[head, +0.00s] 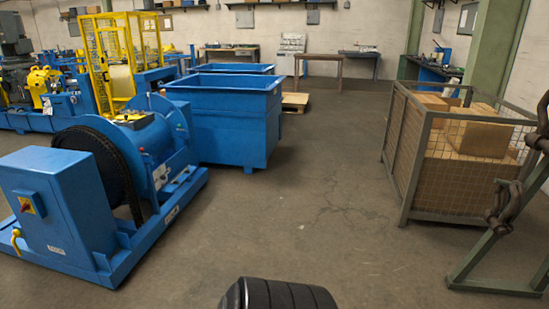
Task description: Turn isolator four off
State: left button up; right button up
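A blue cabinet (62,215) stands at the left front on the base of a blue drive machine. A red rotary switch on a yellow plate (27,205) is on its front face. A yellow lever or padlock-like part (15,241) is below the switch. A small white label (56,250) is too small to read, so I cannot tell which isolator this is. The switch's position is not clear either. Neither of my grippers is in view.
A chain drum (98,160) is behind the cabinet. Blue bins (222,120) stand beyond it, with a pallet (295,102) behind. A mesh crate (420,150) with cardboard boxes and a green metal frame (500,240) are at right. The middle floor (300,210) is clear.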

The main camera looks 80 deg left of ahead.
aim_at(25, 207)
jog(key=u, duration=4.4)
jog(key=i+j+u, duration=0.25)
jog(key=i, duration=0.25)
jog(key=i+u, duration=0.25)
jog(key=i, duration=0.2)
jog(key=i+j, duration=0.15)
jog(key=i, duration=0.95)
jog(key=i+j, duration=0.1)
jog(key=i, duration=0.95)
jog(key=i+j+z, duration=0.1)
jog(key=i+z, duration=0.3)
jog(key=i+j+z, duration=0.2)
jog(key=z, duration=0.2)
jog(key=i+j+z, duration=0.6)
jog(key=j+z, duration=0.2)
